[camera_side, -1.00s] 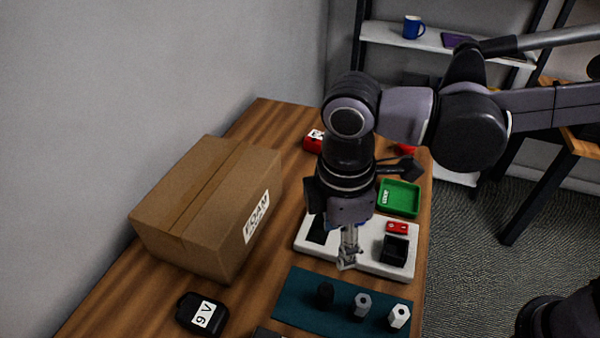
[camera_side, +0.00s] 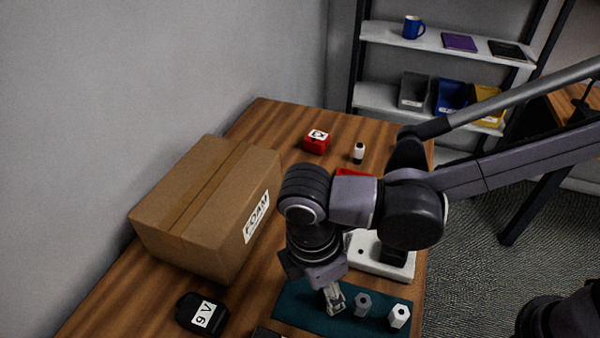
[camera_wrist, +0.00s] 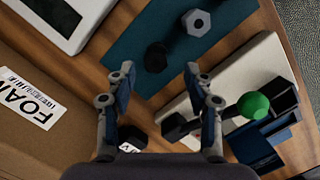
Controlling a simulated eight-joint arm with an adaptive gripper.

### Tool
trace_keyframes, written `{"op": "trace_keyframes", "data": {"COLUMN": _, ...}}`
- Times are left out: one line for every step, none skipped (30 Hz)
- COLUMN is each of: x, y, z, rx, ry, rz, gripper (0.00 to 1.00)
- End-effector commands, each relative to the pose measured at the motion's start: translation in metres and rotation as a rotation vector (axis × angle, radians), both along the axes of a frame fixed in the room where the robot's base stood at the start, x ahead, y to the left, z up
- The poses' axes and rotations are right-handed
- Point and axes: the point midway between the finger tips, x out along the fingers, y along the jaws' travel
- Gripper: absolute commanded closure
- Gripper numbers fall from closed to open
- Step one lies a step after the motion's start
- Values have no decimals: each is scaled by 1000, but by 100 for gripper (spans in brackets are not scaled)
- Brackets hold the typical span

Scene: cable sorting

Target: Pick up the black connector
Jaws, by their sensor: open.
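The black connector (camera_wrist: 155,57) stands on the teal mat (camera_wrist: 138,27) in the wrist view, just beyond my fingertips and roughly between them. My gripper (camera_wrist: 160,70) is open and empty. In the side view my gripper (camera_side: 335,303) is low over the left part of the teal mat (camera_side: 288,305) and hides the black connector. A grey connector (camera_side: 362,304) and a white connector (camera_side: 399,316) stand to its right. The grey connector (camera_wrist: 196,22) also shows in the wrist view.
A cardboard FOAM box (camera_side: 200,205) stands left of the mat. A black 9 V block (camera_side: 201,314) lies at the front left. The white board (camera_side: 378,262) behind the mat carries black parts. A red block (camera_side: 317,142) and a small white-and-black item (camera_side: 358,153) are farther back.

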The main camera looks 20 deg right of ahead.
Motion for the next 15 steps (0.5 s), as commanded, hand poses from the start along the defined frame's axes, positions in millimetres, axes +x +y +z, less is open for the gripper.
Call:
{"op": "trace_keyframes", "data": {"x": 2, "y": -3, "z": -7, "rx": 0, "ry": 0, "rz": -2, "gripper": 47}}
{"op": "trace_keyframes", "data": {"x": 3, "y": -4, "z": -11, "rx": 0, "ry": 0, "rz": -2, "gripper": 47}}
{"op": "trace_keyframes", "data": {"x": 5, "y": -6, "z": -17, "rx": 0, "ry": 0, "rz": -2, "gripper": 47}}
{"op": "trace_keyframes", "data": {"x": 5, "y": -8, "z": -20, "rx": 0, "ry": 0, "rz": -2, "gripper": 47}}
{"op": "trace_keyframes", "data": {"x": 5, "y": -8, "z": -24, "rx": 0, "ry": 0, "rz": -1, "gripper": 47}}
{"op": "trace_keyframes", "data": {"x": 5, "y": -8, "z": -29, "rx": 1, "ry": 0, "rz": -1, "gripper": 47}}
{"op": "trace_keyframes", "data": {"x": 5, "y": -9, "z": -31, "rx": 1, "ry": -1, "rz": -1, "gripper": 47}}
{"op": "trace_keyframes", "data": {"x": 5, "y": -9, "z": -34, "rx": 1, "ry": -1, "rz": -1, "gripper": 47}}
{"op": "trace_keyframes", "data": {"x": 5, "y": -10, "z": -36, "rx": 1, "ry": -1, "rz": -1, "gripper": 47}}
{"op": "trace_keyframes", "data": {"x": 5, "y": -10, "z": -38, "rx": 1, "ry": -1, "rz": -1, "gripper": 47}}
{"op": "trace_keyframes", "data": {"x": 5, "y": -10, "z": -39, "rx": 1, "ry": 0, "rz": -1, "gripper": 47}}
{"op": "trace_keyframes", "data": {"x": 5, "y": -10, "z": -40, "rx": 1, "ry": -1, "rz": 0, "gripper": 47}}
{"op": "trace_keyframes", "data": {"x": 5, "y": -10, "z": -40, "rx": 1, "ry": -1, "rz": 0, "gripper": 47}}
{"op": "trace_keyframes", "data": {"x": 5, "y": -10, "z": -40, "rx": 1, "ry": 0, "rz": -1, "gripper": 47}}
{"op": "trace_keyframes", "data": {"x": 5, "y": -10, "z": -40, "rx": 1, "ry": 0, "rz": 0, "gripper": 47}}
